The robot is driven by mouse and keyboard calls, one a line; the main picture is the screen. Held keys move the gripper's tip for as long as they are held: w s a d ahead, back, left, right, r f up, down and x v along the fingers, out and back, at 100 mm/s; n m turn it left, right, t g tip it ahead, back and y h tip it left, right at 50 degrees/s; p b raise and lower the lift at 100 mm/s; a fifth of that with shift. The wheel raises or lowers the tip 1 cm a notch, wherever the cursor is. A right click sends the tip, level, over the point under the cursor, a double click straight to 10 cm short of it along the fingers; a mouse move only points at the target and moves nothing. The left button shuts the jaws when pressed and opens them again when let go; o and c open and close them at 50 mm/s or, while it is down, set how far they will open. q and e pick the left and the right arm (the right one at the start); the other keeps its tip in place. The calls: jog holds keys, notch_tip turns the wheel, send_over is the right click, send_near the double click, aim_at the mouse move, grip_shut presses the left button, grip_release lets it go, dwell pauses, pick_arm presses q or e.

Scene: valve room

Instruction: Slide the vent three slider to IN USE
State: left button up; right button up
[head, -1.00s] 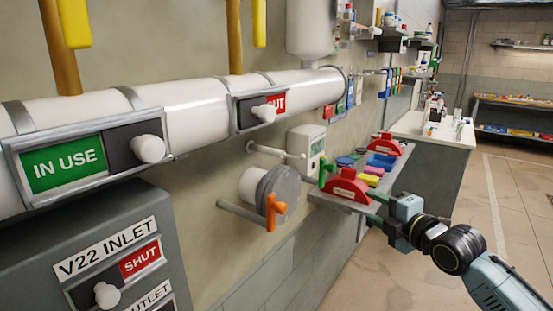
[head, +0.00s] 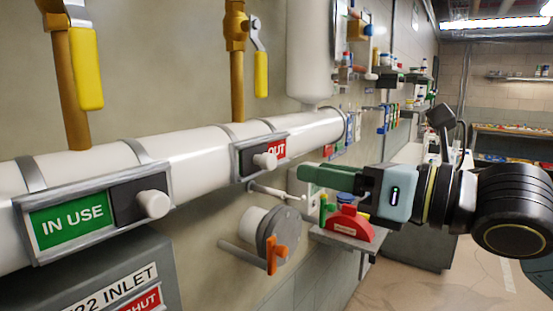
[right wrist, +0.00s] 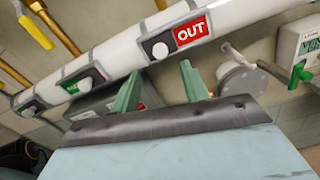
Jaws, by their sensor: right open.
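A slider plate on the white pipe shows a red OUT panel (head: 277,150) with its white knob (head: 265,160) to the left of the red. In the right wrist view the same knob (right wrist: 160,50) lies just beyond my fingertips, beside the red panel. No vent number is readable on this plate. My right gripper (head: 304,172) is to the right of the knob and slightly lower, with green fingers pointing left. The right wrist view shows its fingers (right wrist: 159,70) apart and nothing between them. My left gripper is not in view.
A nearer slider plate shows green IN USE (head: 72,220), its knob (head: 152,204) at the right. The V22 inlet box (head: 115,270) is below it. A grey flange with an orange handle (head: 272,252) and a shelf with a red holder (head: 350,224) are below my right gripper.

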aim_at(273, 163)
jog(key=p+x, duration=0.1)
jog(key=x, duration=0.7)
jog(key=shift+w+a, duration=0.1)
grip_shut()
